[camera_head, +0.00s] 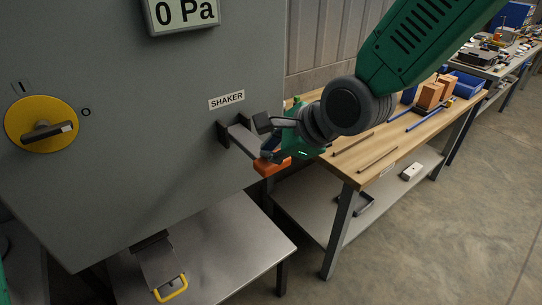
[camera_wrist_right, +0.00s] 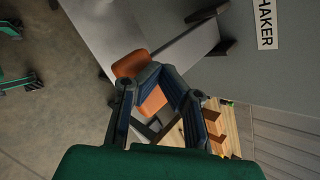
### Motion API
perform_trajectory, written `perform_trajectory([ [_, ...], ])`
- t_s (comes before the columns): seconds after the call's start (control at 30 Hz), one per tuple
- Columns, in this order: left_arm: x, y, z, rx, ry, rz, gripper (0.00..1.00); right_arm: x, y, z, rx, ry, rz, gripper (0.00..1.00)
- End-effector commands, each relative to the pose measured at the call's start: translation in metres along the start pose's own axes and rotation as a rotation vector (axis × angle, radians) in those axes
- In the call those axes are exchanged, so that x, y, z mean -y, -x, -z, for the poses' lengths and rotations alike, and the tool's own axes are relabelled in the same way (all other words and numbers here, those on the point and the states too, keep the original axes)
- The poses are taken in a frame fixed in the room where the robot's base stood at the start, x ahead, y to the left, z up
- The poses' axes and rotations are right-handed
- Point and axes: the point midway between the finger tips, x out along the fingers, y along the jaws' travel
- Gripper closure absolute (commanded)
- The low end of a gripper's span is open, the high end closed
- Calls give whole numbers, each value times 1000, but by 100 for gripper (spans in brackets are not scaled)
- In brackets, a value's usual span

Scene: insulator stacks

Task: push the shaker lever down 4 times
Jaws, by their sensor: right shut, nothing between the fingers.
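The shaker lever (camera_head: 240,137) is a grey bar with an orange end, sticking out of the grey cabinet below the SHAKER label (camera_head: 227,100). It slopes down toward the orange end. In the right wrist view the orange end (camera_wrist_right: 129,64) shows behind my fingers, with part of it hidden by them. My right gripper (camera_head: 267,155) is shut and empty, with its fingertips right at the lever near the orange end; I cannot tell whether they touch it. The fingers also show in the right wrist view (camera_wrist_right: 160,76). My left gripper is not in view.
The cabinet carries a display (camera_head: 186,12) reading 0 Pa and a yellow rotary switch (camera_head: 41,123). A metal shelf (camera_head: 225,245) lies below, with a yellow handle (camera_head: 171,288) nearby. A wooden workbench (camera_head: 350,160) with rods and blocks stands behind my right arm.

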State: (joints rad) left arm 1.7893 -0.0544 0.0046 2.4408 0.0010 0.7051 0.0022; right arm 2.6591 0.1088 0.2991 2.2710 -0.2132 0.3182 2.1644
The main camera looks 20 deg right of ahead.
Motion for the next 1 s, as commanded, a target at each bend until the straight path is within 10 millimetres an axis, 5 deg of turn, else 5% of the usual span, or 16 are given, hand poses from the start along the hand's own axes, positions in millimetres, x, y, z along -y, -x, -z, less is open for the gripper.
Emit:
perform_trajectory([
  [1.0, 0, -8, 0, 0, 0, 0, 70, -8, -10, 6, -3, 0, -3, 100],
])
